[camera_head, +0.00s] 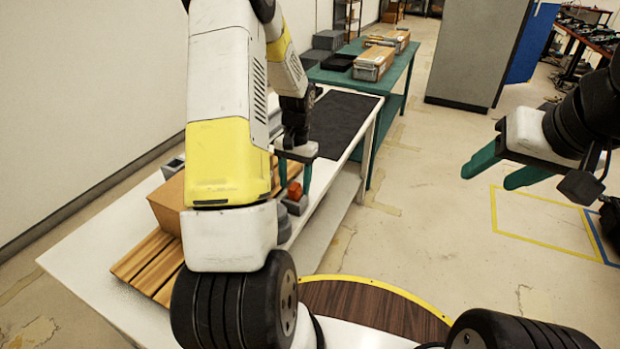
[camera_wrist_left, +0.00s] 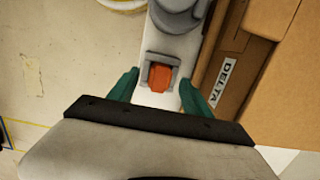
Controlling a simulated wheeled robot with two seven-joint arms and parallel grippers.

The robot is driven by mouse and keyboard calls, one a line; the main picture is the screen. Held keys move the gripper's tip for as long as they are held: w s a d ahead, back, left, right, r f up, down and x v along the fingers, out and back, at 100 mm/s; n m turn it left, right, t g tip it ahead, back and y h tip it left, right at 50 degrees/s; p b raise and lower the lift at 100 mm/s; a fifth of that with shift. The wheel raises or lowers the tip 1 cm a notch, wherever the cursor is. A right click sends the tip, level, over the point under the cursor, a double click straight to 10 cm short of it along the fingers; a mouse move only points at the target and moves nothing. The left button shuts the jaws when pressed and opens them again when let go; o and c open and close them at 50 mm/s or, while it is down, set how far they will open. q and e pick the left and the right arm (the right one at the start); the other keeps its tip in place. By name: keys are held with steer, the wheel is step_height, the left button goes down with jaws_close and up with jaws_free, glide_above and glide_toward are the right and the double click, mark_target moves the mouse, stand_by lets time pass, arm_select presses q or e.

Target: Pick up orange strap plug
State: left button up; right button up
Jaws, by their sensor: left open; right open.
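The orange strap plug (camera_head: 294,190) sits in a small grey holder (camera_head: 297,206) near the right edge of the white table. In the left wrist view the orange plug (camera_wrist_left: 160,77) lies within its grey holder (camera_wrist_left: 148,62). My left gripper (camera_head: 294,183) points down over the plug, and its green fingers stand open on either side of it. In the left wrist view the open fingers (camera_wrist_left: 158,92) flank the plug without visibly touching it. My right gripper (camera_head: 500,172) is open and empty, out over the floor at the right.
A cardboard box (camera_head: 168,205) stands on a wooden slatted pallet (camera_head: 145,262) on the white table (camera_head: 85,257). A dark mat (camera_head: 342,122) lies farther back.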

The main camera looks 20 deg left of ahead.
arm_select(q)
step_height(320, 180, down, 2)
steer(key=shift+s+f, duration=0.15)
jaws_close()
stand_by(0.3)
